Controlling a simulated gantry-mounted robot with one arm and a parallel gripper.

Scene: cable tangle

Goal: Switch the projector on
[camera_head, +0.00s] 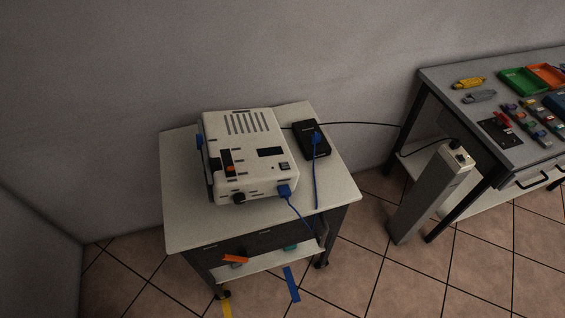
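A white box-shaped projector (252,172) sits on the pale top of a small wheeled cart (183,222). Its top has vent slots, a dark rectangular panel, and orange and black patches on the left. A small dark switch-like part (284,166) shows near its right side, too small to read its position. A round black knob or lens (239,198) is on its front face. A blue plug (285,190) with a blue cable is at its front right. My gripper is not in view.
A dark cable runs from there toward a workbench (440,78) with trays and parts. A grey post (430,195) with a socket top stands between.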

